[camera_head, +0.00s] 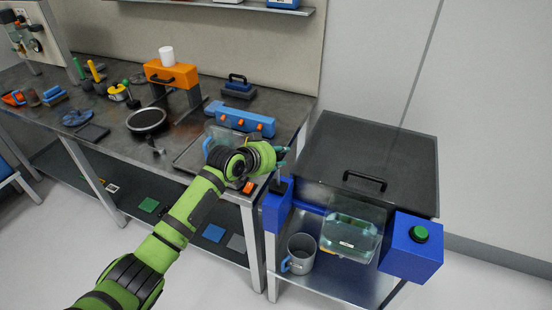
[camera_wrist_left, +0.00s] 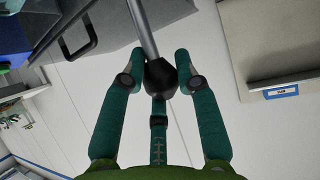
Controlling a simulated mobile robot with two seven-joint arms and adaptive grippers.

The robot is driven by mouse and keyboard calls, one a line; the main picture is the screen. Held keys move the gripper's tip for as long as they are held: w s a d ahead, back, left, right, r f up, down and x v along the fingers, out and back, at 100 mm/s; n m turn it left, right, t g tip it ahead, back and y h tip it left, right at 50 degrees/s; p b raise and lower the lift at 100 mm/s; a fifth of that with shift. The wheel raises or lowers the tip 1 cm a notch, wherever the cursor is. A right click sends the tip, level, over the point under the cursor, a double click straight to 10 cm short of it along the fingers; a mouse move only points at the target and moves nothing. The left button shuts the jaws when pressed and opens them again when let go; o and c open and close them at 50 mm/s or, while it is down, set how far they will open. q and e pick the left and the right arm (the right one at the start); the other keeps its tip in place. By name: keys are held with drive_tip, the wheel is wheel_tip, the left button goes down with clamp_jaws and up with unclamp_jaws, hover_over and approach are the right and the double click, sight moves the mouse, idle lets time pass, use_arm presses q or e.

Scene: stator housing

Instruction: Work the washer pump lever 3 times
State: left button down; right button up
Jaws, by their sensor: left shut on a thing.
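The washer (camera_head: 365,150) stands at the right, with a dark grey lid and a black handle. On its left front corner is a blue block (camera_head: 277,210) with the pump lever (camera_head: 279,186) rising from it. My left gripper (camera_head: 281,158) is at the lever's top; the arm hides part of it. In the left wrist view, my left gripper (camera_wrist_left: 160,66) has its teal fingers around the black knob (camera_wrist_left: 160,80) of the lever. The lever's grey rod (camera_wrist_left: 144,28) runs up and out of that picture. My right gripper is not in view.
A blue box with a green button (camera_head: 420,233) is on the washer's right front corner. A clear tank (camera_head: 350,235) hangs in front, and a grey mug (camera_head: 301,254) stands on the lower shelf. A workbench (camera_head: 105,165) with tools and a blue part (camera_head: 240,119) is at left.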

use_arm(q)
drive_tip(key=shift+w+r, duration=0.3)
drive_tip(key=shift+r, duration=0.1)
drive_tip(key=shift+w+r, duration=0.1)
drive_tip(key=c, duration=0.9)
unclamp_jaws()
drive_tip(key=shift+c, duration=0.2)
drive_tip(key=shift+f, duration=0.25)
drive_tip(key=shift+s+a+r, duration=0.1)
drive_tip(key=shift+s, duration=0.25)
drive_tip(key=v, duration=1.1)
